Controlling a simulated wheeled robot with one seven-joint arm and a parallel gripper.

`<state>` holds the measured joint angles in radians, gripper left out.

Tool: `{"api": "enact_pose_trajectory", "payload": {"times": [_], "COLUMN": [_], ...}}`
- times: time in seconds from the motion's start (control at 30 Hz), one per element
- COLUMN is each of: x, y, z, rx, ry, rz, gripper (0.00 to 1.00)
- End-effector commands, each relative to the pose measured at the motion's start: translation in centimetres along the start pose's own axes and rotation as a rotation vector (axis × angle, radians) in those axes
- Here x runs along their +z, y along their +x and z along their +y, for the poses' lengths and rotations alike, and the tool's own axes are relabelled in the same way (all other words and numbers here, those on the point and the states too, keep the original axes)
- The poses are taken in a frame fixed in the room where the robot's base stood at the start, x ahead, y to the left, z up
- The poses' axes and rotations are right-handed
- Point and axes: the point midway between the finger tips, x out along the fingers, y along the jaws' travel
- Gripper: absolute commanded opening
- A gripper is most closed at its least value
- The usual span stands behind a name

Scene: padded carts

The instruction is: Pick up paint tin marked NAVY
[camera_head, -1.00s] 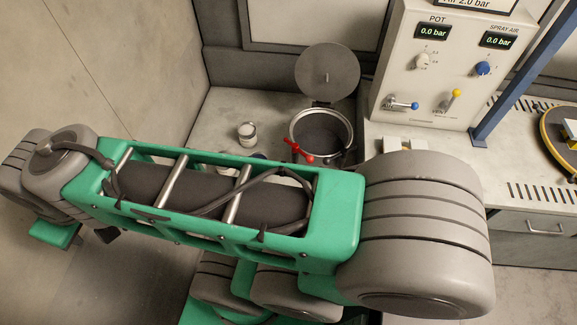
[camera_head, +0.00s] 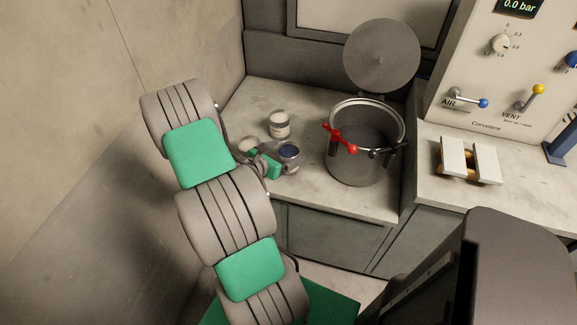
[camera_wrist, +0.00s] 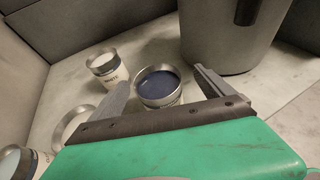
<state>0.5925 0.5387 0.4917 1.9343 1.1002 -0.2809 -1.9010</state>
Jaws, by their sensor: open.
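A small metal tin with dark blue paint (camera_head: 289,151) stands open and upright on the grey bench. In the wrist view the blue-paint tin (camera_wrist: 158,86) lies between and just ahead of my fingers; its label is too small to read. My gripper (camera_wrist: 160,78) is open and empty, one finger to each side of this tin; I cannot tell whether either touches it. In the head view my gripper (camera_head: 272,160) is low at the tin's left, partly hidden by my arm.
A tin with a pale label reading WHITE (camera_wrist: 109,68) stands behind, left of the blue one. Another tin (camera_wrist: 70,124) and a tin at the corner (camera_wrist: 14,162) are nearer left. A large pot (camera_head: 362,165) with red handle stands close right. Walls bound the bench.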

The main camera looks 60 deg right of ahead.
Motion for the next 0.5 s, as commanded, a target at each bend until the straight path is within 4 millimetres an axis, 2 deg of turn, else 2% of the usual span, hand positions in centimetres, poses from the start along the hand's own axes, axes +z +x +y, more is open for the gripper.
{"api": "enact_pose_trajectory", "payload": {"times": [0.3,0.4,0.5], "x": [-0.4,-0.4,-0.4], "y": [5.1,6.1,6.2], "z": [0.4,0.5,0.6], "rx": [-0.003,0.000,0.002], "ry": [0.008,0.008,0.006], "rz": [0.001,0.002,0.002], "gripper": [0.92,0.92,0.92]}}
